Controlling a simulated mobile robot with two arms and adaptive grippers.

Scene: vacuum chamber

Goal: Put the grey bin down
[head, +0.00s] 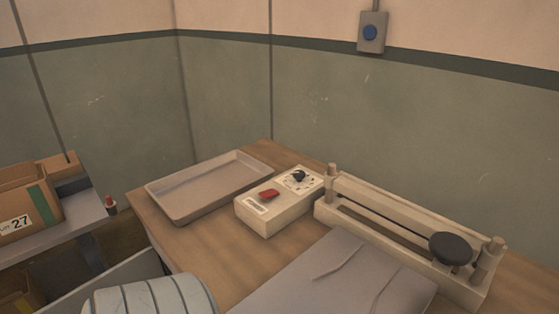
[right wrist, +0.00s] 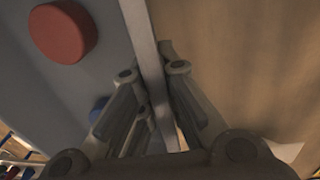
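The grey bin (head: 100,284) shows only in part at the bottom left of the head view, beside the table's left edge. In the right wrist view its pale rim (right wrist: 147,60) runs down the middle, with its grey inside (right wrist: 90,22) on the left. A red round piece (right wrist: 63,31) and a blue piece (right wrist: 98,106), partly hidden by a finger, lie within it. My right gripper (right wrist: 155,85) has its fingers on both sides of the rim, closed on it. My left gripper is not in view.
The wooden table (head: 215,252) holds a shallow tray (head: 205,187), a control box (head: 278,203), a bar sealer (head: 400,240) and a flat grey sheet (head: 330,280). A cardboard box (head: 25,205) stands on a bench at left. A ribbed pale shape (head: 150,297) hides part of the bottom left.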

